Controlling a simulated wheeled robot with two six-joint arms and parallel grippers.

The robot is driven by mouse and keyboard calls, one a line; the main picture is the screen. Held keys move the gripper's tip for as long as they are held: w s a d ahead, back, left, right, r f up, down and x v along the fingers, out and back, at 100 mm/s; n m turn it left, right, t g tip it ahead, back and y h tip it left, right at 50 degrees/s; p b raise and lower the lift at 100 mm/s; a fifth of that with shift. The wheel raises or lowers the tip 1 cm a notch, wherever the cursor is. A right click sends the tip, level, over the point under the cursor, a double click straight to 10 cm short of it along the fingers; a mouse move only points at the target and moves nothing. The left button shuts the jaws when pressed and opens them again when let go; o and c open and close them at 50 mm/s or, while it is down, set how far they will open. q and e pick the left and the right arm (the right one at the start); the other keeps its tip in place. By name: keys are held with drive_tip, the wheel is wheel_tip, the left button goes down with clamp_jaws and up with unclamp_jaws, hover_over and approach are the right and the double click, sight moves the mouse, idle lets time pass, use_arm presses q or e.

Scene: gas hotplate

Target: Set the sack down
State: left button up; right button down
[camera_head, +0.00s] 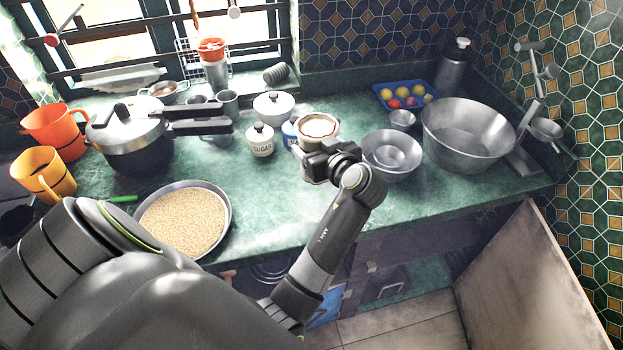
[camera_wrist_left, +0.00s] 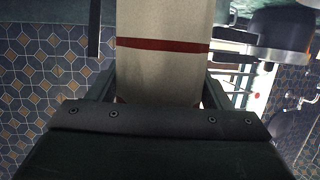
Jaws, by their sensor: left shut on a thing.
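The sack (camera_head: 318,126) is pale with a round open top in the head view, above the middle of the counter. My left gripper (camera_head: 320,152) is shut on its near side. In the left wrist view the sack (camera_wrist_left: 163,70) is off-white with red bands and stands between the fingers of the left gripper (camera_wrist_left: 157,98). Its far end runs out of that picture, and the gripper and wrist cover part of it in the head view. I cannot tell whether its base touches the counter. My right gripper is not in view.
A sugar jar (camera_head: 261,141) and a blue jar (camera_head: 289,134) are close left of the sack. Metal bowls (camera_head: 391,168) stand close on its right. A pan of grain (camera_head: 183,222) and a pressure cooker (camera_head: 127,150) are farther left. Bare green counter (camera_head: 262,205) lies in front.

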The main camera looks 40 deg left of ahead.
use_arm(q)
drive_tip(key=f, duration=0.2)
drive_tip(key=d+f, duration=0.1)
drive_tip(key=f, duration=0.1)
drive_tip(key=shift+s+p, duration=0.25)
drive_tip(key=shift+p, duration=0.1)
drive_tip(key=f, duration=0.4)
drive_tip(key=shift+w+a+p, duration=0.1)
drive_tip(key=shift+a+p, duration=0.15)
drive_tip(key=shift+p, duration=0.05)
drive_tip(key=shift+d+f, duration=0.1)
drive_tip(key=shift+f, duration=0.05)
drive_tip(key=shift+f, duration=0.2)
drive_tip(key=o, duration=1.2)
drive_tip(key=shift+r, duration=0.1)
drive_tip(key=shift+r, duration=0.1)
